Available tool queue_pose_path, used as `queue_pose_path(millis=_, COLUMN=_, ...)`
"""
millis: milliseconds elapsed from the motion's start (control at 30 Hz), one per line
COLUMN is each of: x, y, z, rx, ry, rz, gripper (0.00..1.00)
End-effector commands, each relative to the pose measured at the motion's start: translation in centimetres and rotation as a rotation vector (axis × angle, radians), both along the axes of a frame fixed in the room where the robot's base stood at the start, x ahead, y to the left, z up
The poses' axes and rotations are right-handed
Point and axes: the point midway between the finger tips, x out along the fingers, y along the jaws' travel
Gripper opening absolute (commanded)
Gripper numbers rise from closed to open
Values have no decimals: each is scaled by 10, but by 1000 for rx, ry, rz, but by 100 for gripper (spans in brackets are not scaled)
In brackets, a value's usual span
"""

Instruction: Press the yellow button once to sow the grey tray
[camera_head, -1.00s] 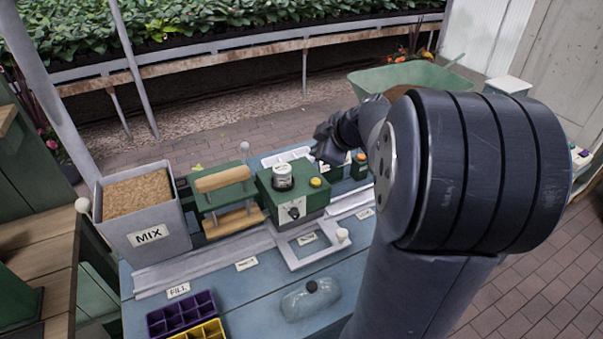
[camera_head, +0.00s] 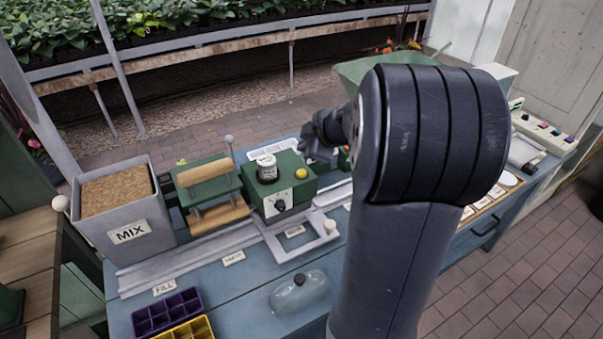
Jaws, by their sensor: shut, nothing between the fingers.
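The yellow button (camera_head: 301,173) sits on top of a green machine box (camera_head: 285,202), at its right side. My gripper (camera_head: 309,152) is a dark shape just behind and above the button in the picture, shut and empty. I cannot tell whether it touches the box; the button shows uncovered. A pale grey tray with cells (camera_head: 268,148) lies behind the box, partly hidden by it.
A grey MIX bin (camera_head: 125,222) and a green press with wooden handles (camera_head: 208,190) stand left of the box. Purple (camera_head: 166,312) and yellow (camera_head: 190,331) trays and a clear bottle (camera_head: 300,292) are in front. A green wheelbarrow (camera_head: 350,72) stands behind.

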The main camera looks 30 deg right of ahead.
Motion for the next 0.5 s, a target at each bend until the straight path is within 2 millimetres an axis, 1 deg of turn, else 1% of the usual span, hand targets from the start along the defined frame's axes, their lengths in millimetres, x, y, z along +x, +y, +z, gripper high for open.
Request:
queue_pose_path(millis=33, x=0, y=0, z=-11, rx=3, ry=4, rz=0, gripper=0)
queue_pose_path(millis=200, x=0, y=0, z=-36, rx=1, ry=-1, rz=1, gripper=0)
queue_pose_path(millis=400, x=0, y=0, z=-49, rx=-1, ry=0, rz=1, gripper=0)
queue_pose_path(millis=500, x=0, y=0, z=-52, rx=0, ry=0, rz=0, gripper=0)
